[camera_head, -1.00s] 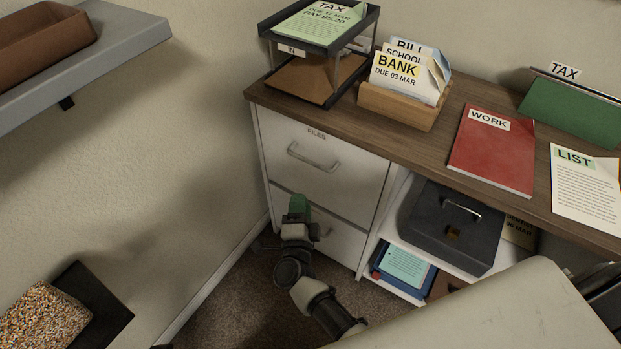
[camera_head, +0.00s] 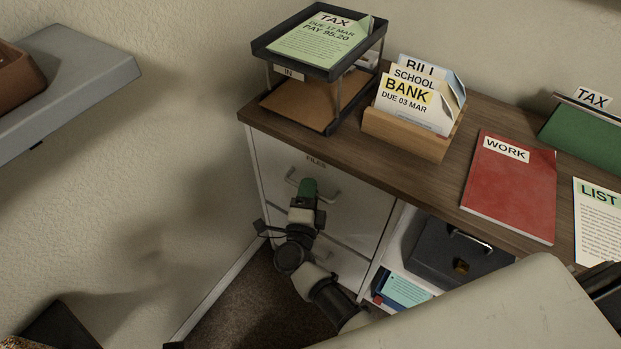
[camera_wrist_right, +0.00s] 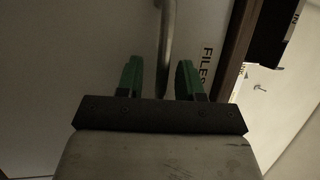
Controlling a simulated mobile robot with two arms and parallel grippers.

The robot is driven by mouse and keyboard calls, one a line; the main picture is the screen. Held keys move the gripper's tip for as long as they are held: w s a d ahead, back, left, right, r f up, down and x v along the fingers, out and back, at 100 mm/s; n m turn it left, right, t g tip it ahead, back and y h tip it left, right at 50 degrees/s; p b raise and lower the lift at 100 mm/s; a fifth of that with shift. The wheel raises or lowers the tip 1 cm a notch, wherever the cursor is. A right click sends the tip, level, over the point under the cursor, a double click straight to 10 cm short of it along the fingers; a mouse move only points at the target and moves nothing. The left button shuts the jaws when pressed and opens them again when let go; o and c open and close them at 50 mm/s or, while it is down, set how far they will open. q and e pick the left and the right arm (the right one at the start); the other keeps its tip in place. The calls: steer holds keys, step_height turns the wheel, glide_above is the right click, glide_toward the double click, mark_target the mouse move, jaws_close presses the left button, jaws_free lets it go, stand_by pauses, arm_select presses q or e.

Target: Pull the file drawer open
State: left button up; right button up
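The file drawer (camera_head: 355,206) is the upper white drawer under the desk top, with a FILES label and a metal bar handle (camera_head: 291,174). Its front looks flush with the cabinet. My right gripper (camera_head: 308,186) is in front of the handle and hides part of it. In the right wrist view, the green fingers of the gripper (camera_wrist_right: 160,78) are apart, with the handle bar (camera_wrist_right: 167,50) showing between them. Neither finger appears to touch the bar. The drawer front also shows in that view (camera_wrist_right: 60,60). My left gripper is not in view.
A lower drawer (camera_head: 345,262) sits beneath. On the desk top (camera_head: 375,158) stand a two-level paper tray (camera_head: 262,46), a wooden letter holder (camera_head: 400,135) and a red WORK folder (camera_head: 508,190). A dark cash box (camera_head: 450,255) is on the shelf to the right. A wall is close on the left.

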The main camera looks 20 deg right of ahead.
steer(key=shift+w, duration=0.1)
steer(key=shift+r, duration=0.1)
steer(key=shift+c, duration=0.5)
jaws_close()
